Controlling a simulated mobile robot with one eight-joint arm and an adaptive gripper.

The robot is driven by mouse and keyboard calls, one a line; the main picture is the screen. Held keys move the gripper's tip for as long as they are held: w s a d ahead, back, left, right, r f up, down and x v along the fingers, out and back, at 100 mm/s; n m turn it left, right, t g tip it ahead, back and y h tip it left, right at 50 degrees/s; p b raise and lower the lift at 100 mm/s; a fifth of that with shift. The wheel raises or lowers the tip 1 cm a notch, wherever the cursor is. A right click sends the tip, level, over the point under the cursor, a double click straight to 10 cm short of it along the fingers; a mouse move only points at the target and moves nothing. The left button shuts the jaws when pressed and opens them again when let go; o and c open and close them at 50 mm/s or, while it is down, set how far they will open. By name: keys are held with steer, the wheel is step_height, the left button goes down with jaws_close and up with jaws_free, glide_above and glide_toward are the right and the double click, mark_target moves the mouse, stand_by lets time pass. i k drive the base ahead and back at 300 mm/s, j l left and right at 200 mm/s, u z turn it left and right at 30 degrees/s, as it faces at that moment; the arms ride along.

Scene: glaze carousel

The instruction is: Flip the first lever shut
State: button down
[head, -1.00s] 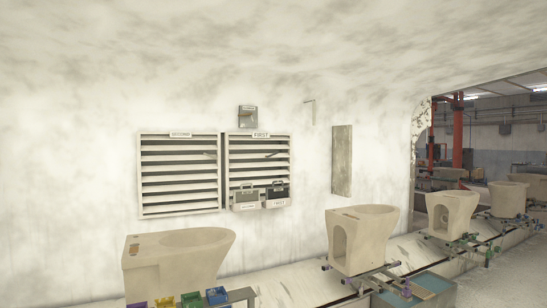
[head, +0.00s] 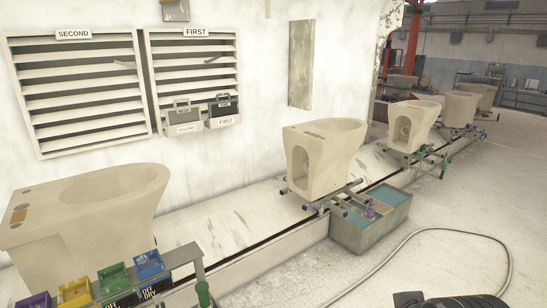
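The louvre panel labelled FIRST (head: 148,95) is on the pale wall at the upper left. Its slats are tilted with dark gaps between them, so it looks open.
The louvre panel labelled SECOND (head: 27,98) is to the left. Toilet bowls stand along the ledge, including a near one (head: 108,215) and a middle one (head: 318,160). A water trough (head: 362,242) and a hose (head: 437,230) are on the floor. Coloured bins (head: 113,277) stand at the lower left.

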mark_target(217, 57)
steer(key=i+u, duration=0.1)
steer(key=i, duration=0.45)
steer(key=i+l+u, duration=0.1)
steer(key=i, duration=0.45)
steer(key=i+l+u, duration=0.1)
steer(key=i, duration=0.45)
steer(key=i+l+u, duration=0.1)
steer(key=i+l, duration=0.15)
steer(key=i, duration=0.3)
steer(key=i+l+u, duration=0.1)
steer(key=i, duration=0.4)
steer(key=i+j, duration=0.7)
steer(key=j, duration=0.2)
steer(key=i+j, duration=0.35)
steer(key=j, duration=0.15)
